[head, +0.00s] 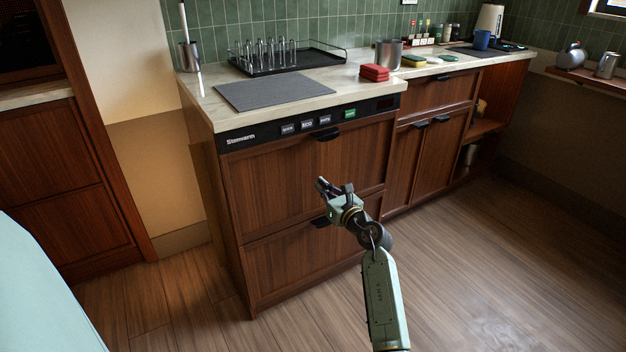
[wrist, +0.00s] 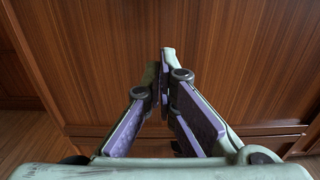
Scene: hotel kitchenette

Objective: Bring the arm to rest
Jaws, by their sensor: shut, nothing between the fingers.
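My gripper (head: 322,184) is at the centre of the head view, in front of the wooden drawer fronts of the dishwasher cabinet (head: 270,190). My arm reaches up to it from the bottom of the picture. In the wrist view, the gripper's fingers (wrist: 166,62) come together at their tips with nothing between them. The wooden front (wrist: 230,60) fills the background behind them. I cannot tell the exact gap between the fingertips and the wood.
The counter holds a grey mat (head: 275,93), a black dish rack (head: 285,62), red sponges (head: 374,72) and a metal pot (head: 388,54). Dark handles (head: 325,134) stick out from the fronts. The wooden floor (head: 480,270) to the right is clear.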

